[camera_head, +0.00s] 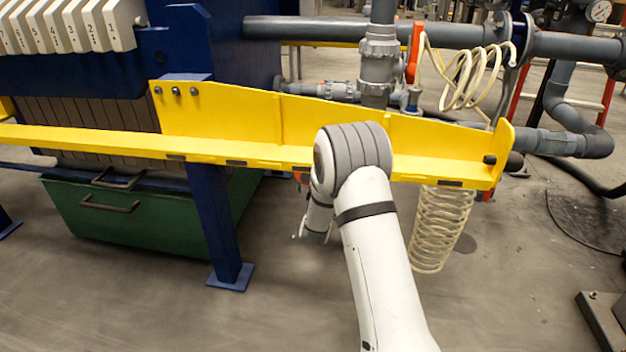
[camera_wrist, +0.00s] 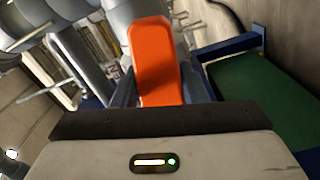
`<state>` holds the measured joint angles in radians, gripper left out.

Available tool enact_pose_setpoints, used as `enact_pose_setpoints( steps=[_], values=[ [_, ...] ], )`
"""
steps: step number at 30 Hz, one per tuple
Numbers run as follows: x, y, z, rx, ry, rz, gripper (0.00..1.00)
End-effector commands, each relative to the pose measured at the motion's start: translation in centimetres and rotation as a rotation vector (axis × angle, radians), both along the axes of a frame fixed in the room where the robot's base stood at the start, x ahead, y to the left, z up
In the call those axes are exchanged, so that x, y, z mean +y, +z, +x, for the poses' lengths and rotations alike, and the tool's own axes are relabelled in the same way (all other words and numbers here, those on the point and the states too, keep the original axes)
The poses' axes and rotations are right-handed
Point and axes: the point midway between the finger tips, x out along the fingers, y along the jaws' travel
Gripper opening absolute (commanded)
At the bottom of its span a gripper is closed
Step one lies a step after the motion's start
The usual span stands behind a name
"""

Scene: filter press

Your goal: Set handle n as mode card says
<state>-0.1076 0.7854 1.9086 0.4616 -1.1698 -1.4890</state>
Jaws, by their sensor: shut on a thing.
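An orange handle (camera_wrist: 155,62) stands between the two fingers of my gripper (camera_wrist: 158,78) in the wrist view, and the gripper is shut on it. Its broad rounded end rises past the fingers; its pivot is hidden. In the head view my white arm reaches to the yellow beam, and my gripper is hidden behind the arm. A small orange-red piece (camera_head: 302,178) shows just under the beam by the arm. Another orange-red handle (camera_head: 414,52) stands upright on the pipework behind the beam. I cannot make out a mode card or handle letters.
The yellow beam (camera_head: 225,115) crosses in front of grey pipes (camera_head: 380,40). A blue leg (camera_head: 215,215) and a green bin (camera_head: 140,215) stand at left. A coiled cream hose (camera_head: 440,225) hangs at right. The floor in front is clear.

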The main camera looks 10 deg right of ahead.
Motion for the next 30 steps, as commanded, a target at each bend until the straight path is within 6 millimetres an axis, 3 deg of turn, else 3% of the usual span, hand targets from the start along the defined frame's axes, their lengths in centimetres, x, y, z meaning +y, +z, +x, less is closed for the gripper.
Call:
enact_pose_setpoints(
  steps=[1, 23, 30],
  values=[
    [0.2, -0.9, -0.1, 0.001, 0.005, 0.023, 0.1],
    [1.3, -2.8, 0.2, -0.106, 0.007, 0.381, 0.1],
    [2.5, -3.8, 0.5, -0.178, 0.009, 0.607, 0.1]
  ],
)
